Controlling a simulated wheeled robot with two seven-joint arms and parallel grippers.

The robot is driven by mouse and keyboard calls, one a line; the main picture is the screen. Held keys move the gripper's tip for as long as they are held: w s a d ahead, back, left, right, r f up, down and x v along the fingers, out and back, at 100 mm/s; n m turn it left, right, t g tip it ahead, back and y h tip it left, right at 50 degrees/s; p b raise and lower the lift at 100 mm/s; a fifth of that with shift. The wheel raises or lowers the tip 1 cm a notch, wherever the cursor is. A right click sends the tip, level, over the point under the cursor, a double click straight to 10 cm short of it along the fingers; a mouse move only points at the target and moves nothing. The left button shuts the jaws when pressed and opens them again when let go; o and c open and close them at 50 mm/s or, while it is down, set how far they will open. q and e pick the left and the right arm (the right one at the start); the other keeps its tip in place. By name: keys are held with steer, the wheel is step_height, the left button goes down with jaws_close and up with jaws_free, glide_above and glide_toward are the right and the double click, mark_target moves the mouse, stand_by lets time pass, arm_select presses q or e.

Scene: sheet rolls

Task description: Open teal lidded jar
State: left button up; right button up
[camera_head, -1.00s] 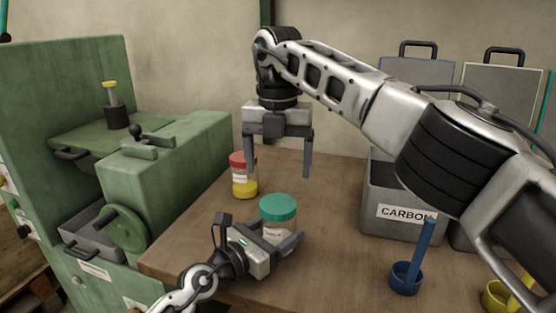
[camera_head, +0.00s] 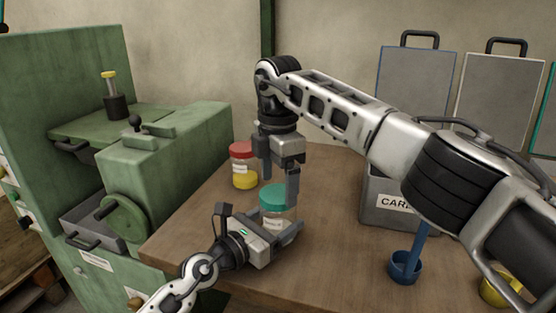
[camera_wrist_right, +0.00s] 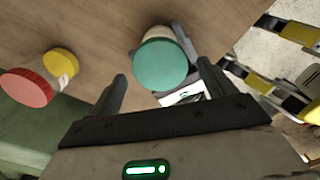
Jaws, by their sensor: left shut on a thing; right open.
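The teal lidded jar (camera_head: 276,206) stands upright on the wooden table, its teal lid (camera_head: 273,195) on top. My left gripper (camera_head: 284,232) is shut on the jar's body from the lower left. My right gripper (camera_head: 281,191) is open, pointing down, just above and around the lid's far side in the head view. In the right wrist view the teal lid (camera_wrist_right: 160,64) lies ahead of and between the two fingertips of my right gripper (camera_wrist_right: 163,70), with no contact visible. The jar's lower body is partly hidden by my left gripper.
A jar with a red lid and yellow base (camera_head: 243,166) stands behind and left of the teal one. A grey box marked CARBON (camera_head: 385,212) and a blue holder (camera_head: 404,268) are to the right. Green machinery (camera_head: 170,150) borders the table's left side.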

steer(key=shift+f, duration=1)
steer(key=shift+c, duration=0.3)
